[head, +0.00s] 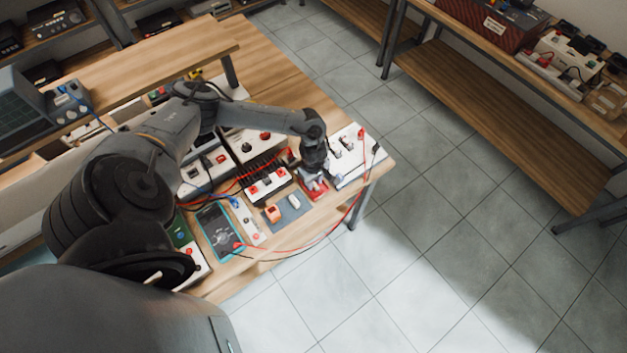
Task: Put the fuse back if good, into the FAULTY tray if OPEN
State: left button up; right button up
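My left gripper (314,180) points down at the right end of the bench, over or at a red item (318,190) that may be the FAULTY tray; no label is readable. The fingers are small and dark, so I cannot tell whether they are open or hold anything. I cannot make out the fuse for certain. A small pale piece (294,202) lies on a dark grey mat (300,213) left of the gripper, beside an orange block (272,213). A teal-framed multimeter (218,229) lies further left. My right gripper is out of view.
A white panel (348,172) lies right of the gripper. A white box with red parts (268,184) stands left of it. Red leads (352,210) loop over the bench's front edge. The tiled floor (420,230) beyond is clear. A shelf bench (500,110) stands at right.

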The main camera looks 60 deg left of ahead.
pick_arm(q)
jog(key=shift+o, duration=0.6)
